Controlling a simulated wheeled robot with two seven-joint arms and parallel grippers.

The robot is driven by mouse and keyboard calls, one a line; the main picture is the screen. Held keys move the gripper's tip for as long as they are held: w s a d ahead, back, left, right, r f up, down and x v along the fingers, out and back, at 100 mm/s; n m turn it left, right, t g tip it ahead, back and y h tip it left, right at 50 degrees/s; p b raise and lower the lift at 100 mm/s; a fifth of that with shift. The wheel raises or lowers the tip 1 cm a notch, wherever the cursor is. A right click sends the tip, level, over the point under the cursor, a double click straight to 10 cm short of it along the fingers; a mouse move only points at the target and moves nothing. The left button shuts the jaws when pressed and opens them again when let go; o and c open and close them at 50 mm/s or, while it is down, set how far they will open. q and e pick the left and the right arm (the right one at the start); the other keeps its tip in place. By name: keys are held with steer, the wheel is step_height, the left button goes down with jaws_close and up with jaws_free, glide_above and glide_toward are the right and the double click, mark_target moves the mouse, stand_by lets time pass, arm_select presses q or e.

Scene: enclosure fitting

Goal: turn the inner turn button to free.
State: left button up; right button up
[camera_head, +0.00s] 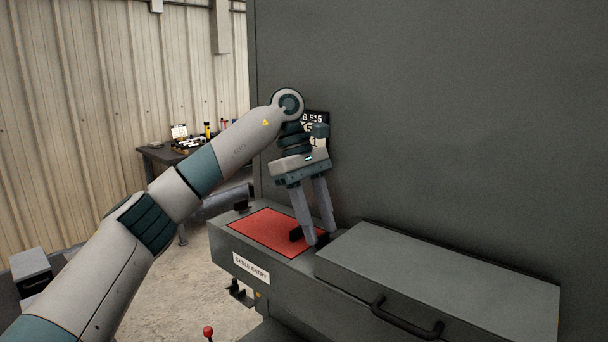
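The inner turn button (296,234) is a small black piece at the right end of the red panel (262,230), close to the grey lid. My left gripper (319,237) points down at this end of the panel. Its two fingers are apart, with a clear gap between them. The nearer fingertip overlaps the right part of the button in the picture, so I cannot tell if they touch or which way the button is turned. A second black button (241,205) stands at the left end of the panel. My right gripper is not in view.
A grey lid with a black handle (405,322) lies right of the panel. The tall grey enclosure wall (430,110) rises behind. A "CABLE ENTRY" label (251,268) marks the front face. A table (160,155) with small items stands far left.

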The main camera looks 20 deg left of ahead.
arm_select(q)
steer(key=shift+w+a+r, duration=0.1)
steer(key=shift+a+r, duration=0.05)
steer(key=shift+r, duration=0.3)
steer(key=p+v, duration=0.1)
steer(key=v, duration=1.4)
steer(key=shift+r+p, duration=0.35)
steer(key=shift+p, duration=0.05)
steer(key=shift+a+f, duration=0.1)
